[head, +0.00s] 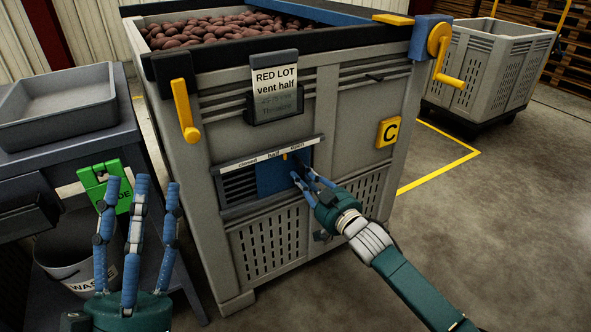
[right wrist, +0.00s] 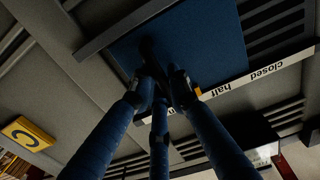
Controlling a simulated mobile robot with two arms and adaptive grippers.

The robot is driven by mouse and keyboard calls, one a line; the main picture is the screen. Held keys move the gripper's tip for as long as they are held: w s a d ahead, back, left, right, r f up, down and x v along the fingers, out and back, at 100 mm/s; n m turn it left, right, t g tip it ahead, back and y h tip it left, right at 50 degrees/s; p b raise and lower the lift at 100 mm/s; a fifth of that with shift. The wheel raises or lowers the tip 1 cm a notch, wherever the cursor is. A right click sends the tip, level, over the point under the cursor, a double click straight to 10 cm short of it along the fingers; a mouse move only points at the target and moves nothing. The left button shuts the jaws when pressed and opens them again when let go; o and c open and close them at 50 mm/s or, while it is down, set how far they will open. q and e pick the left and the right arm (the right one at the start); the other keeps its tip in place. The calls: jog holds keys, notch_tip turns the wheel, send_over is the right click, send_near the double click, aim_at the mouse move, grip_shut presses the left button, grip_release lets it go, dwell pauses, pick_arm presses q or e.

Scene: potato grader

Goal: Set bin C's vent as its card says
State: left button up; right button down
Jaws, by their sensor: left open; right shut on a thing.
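Bin C (head: 350,110) is a grey crate with a yellow C plate (head: 388,132). Its card (head: 274,80) reads "RED LOT vent half", with dimmer small lines below. The blue vent slide (head: 270,178) covers the right part of the slot, leaving dark louvres (head: 238,187) bare at left. Its orange pointer (head: 285,156) stands between "half" and "open" on the white scale (head: 262,160). My right gripper (head: 303,178) is shut on the slide's knob, which its fingers mostly hide; the slide (right wrist: 205,45) fills the right wrist view's top. My left gripper (head: 137,190) is open and empty, left of the bin.
A grey tray (head: 55,105) stands on a dark bench at left, with a green tag (head: 105,185) and a waste bucket (head: 75,270) below.

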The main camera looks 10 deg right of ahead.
aim_at(285, 172)
jog(key=shift+s+a+p, duration=0.25)
jog(key=shift+a, duration=0.4)
jog(key=shift+s+a+p, duration=0.2)
jog(key=shift+a+p, duration=0.05)
jog(key=shift+a, duration=0.35)
jog(key=shift+s+a+f, duration=0.1)
jog(key=shift+s+a, duration=0.05)
jog(key=shift+a, duration=0.15)
pick_arm(q)
jog(key=w+f+g, duration=0.3)
jog(key=w+f, duration=0.1)
jog(key=f, duration=0.2)
jog(key=shift+d+y, duration=0.25)
jog(key=shift+y, duration=0.15)
pick_arm(e)
jog(key=c, duration=1.2)
grip_release()
jog(key=shift+o, duration=0.2)
